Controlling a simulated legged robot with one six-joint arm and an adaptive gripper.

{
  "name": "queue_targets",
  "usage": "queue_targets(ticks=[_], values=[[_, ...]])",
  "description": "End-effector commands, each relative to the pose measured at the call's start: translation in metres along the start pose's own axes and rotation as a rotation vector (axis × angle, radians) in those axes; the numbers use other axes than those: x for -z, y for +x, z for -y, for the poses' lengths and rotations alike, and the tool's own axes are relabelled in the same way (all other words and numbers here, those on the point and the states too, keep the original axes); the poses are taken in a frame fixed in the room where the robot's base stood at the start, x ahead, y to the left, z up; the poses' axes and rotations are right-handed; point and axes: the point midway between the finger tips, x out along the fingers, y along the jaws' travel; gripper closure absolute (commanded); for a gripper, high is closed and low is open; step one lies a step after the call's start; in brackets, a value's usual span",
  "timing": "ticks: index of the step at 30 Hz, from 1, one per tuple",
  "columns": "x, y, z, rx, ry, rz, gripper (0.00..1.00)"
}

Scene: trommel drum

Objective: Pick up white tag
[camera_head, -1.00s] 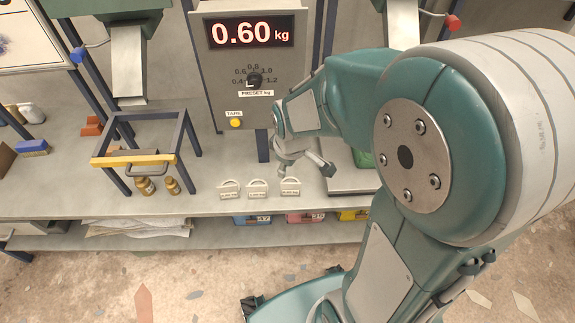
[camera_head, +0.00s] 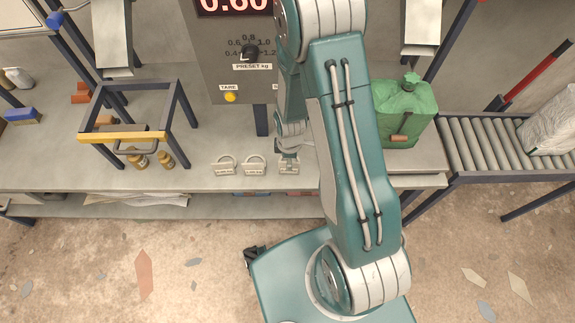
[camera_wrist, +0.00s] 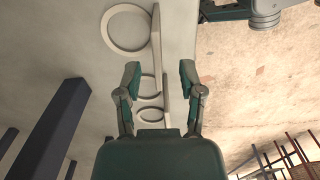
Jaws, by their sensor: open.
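Several white tags stand in a row near the front edge of the bench: a left tag (camera_head: 225,167), a middle tag (camera_head: 254,166) and a right tag (camera_head: 289,168). Each has a rounded loop on top and a small printed label, too small to read. My gripper (camera_head: 289,153) is at the right tag, partly covering it. In the wrist view my gripper (camera_wrist: 160,74) is open, with its two fingers apart. The tags appear there edge-on, with a large pale ring (camera_wrist: 112,47) at the top and smaller rings (camera_wrist: 151,84) between the fingers. Contact cannot be told.
A dark frame stand with a yellow bar (camera_head: 122,137) and small brown bottles (camera_head: 138,160) stand left of the tags. The scale panel (camera_head: 240,75) rises behind. A green canister (camera_head: 404,112) stands to the right, beside a roller conveyor (camera_head: 500,143).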

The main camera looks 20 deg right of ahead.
Motion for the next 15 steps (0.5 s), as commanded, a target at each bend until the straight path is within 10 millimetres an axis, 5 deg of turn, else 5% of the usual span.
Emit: queue_targets(ticks=[15], values=[[0.006,0.054,0.0,0.002,0.002,0.001,0.5]])
